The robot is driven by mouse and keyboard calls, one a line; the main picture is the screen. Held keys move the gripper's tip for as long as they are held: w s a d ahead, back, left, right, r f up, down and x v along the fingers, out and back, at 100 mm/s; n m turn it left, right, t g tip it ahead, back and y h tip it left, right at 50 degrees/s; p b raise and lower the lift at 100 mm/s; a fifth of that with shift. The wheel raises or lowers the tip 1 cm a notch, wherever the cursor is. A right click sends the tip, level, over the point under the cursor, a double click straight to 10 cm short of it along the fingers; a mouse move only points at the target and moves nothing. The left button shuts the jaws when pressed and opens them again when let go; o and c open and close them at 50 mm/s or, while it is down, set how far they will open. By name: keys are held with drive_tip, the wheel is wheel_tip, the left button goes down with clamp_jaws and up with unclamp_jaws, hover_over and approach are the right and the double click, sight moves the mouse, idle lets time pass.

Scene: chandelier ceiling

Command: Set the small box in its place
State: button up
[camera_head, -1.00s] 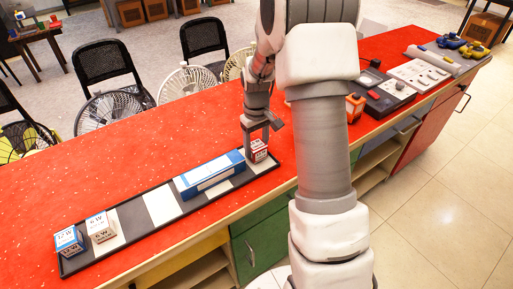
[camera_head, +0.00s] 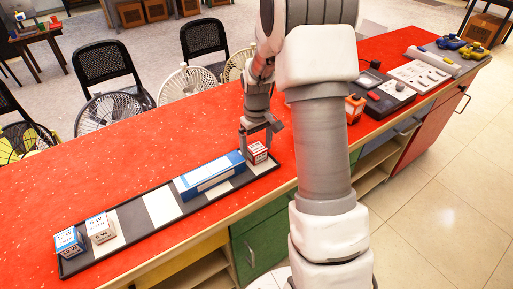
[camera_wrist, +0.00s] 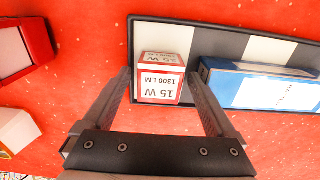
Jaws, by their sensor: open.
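A small red and white box (camera_head: 257,152), marked 15 W and 1300 LM, stands at the right end of a long black and white tray (camera_head: 130,217). In the wrist view the small box (camera_wrist: 161,78) sits between the two fingers of my gripper (camera_wrist: 163,90), with small gaps at its sides. My gripper (camera_head: 257,140) is open just above and around the box in the head view. A long blue and white box (camera_head: 209,176) lies on the tray beside it. A blue and white box (camera_head: 68,242) and a white and brown box (camera_head: 100,228) stand at the tray's left end.
The red counter (camera_head: 130,155) is clear behind the tray. An orange box (camera_head: 354,108), a dark device (camera_head: 388,96) and a white panel (camera_head: 418,75) stand to the right, beyond my arm. Black chairs (camera_head: 103,62) and fans (camera_head: 108,112) stand behind the counter.

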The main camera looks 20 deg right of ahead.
sight(256, 147)
wheel_tip(256, 147, up, 12)
drive_tip(key=p, duration=0.2)
drive_tip(key=s+a+r+m+t+p, duration=0.1)
drive_tip(key=s+a+r+t+p, duration=0.1)
drive_tip(key=s+a+r, duration=0.3)
drive_tip(key=s+a+r+m+t+p, duration=0.1)
drive_tip(key=s+a+r+t+p, duration=0.1)
drive_tip(key=s+r, duration=1)
drive_tip(key=s+a+t, duration=0.1)
drive_tip(key=s+a, duration=0.1)
drive_tip(key=s, duration=0.4)
drive_tip(key=shift+s+a+t, duration=0.2)
drive_tip(key=shift+a+t, duration=0.1)
drive_tip(key=shift+a, duration=0.05)
drive_tip(key=shift+r, duration=0.1)
